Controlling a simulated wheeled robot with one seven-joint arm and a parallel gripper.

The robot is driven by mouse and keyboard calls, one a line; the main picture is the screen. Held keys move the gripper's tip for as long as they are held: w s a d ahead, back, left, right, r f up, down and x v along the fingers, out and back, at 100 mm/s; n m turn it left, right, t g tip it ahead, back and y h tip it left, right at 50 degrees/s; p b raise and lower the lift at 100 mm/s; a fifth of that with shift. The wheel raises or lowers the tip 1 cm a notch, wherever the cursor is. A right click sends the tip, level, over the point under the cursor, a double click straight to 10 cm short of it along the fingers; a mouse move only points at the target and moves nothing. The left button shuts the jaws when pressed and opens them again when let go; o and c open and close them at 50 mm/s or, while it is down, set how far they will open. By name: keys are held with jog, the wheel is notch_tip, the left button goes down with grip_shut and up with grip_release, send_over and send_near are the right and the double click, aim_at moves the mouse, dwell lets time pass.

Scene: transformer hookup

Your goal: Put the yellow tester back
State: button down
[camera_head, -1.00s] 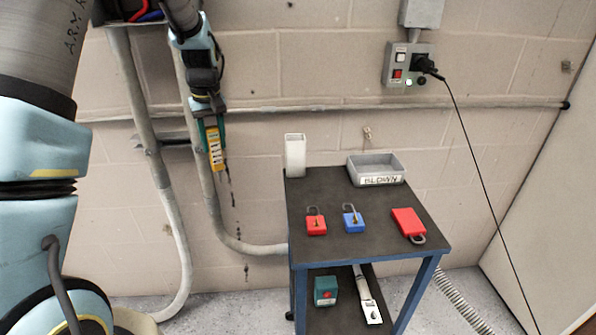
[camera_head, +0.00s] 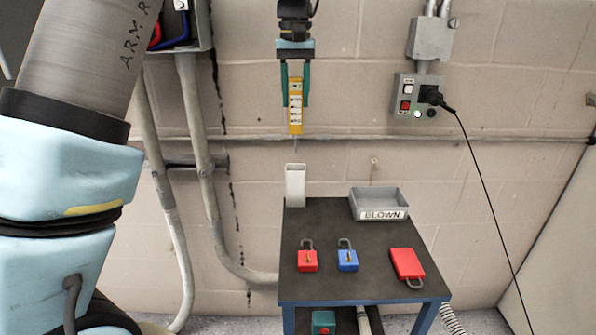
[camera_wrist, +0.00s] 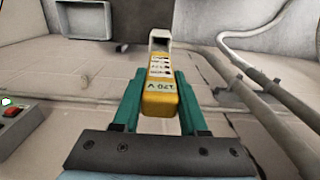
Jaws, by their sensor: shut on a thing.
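The yellow tester (camera_head: 295,106) hangs upright with its thin probe tip down, between the green fingers of my gripper (camera_head: 295,88). My gripper is shut on it. The tester also shows in the wrist view (camera_wrist: 160,97), with its labelled end toward the camera. A white open-topped holder (camera_head: 295,186) stands on the back left corner of the dark cart top. In the head view the tester's tip is just above the holder and apart from it. In the wrist view the holder (camera_wrist: 160,37) shows beyond the tester's far end.
The cart top (camera_head: 330,225) also bears a grey tray marked BLOWN (camera_head: 380,202), a red padlock (camera_head: 307,259), a blue padlock (camera_head: 347,259) and a larger red lock (camera_head: 407,264). A wall switch box (camera_head: 416,97) with a plugged black cord is at right.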

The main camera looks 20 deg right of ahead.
aim_at(296, 118)
notch_tip(296, 118, down, 15)
jog(key=p, duration=0.2)
jog(key=shift+p, duration=0.4)
jog(key=shift+c, duration=2.2)
grip_release()
notch_tip(296, 118, up, 12)
jog(key=b, duration=0.2)
jog(key=shift+b, duration=0.3)
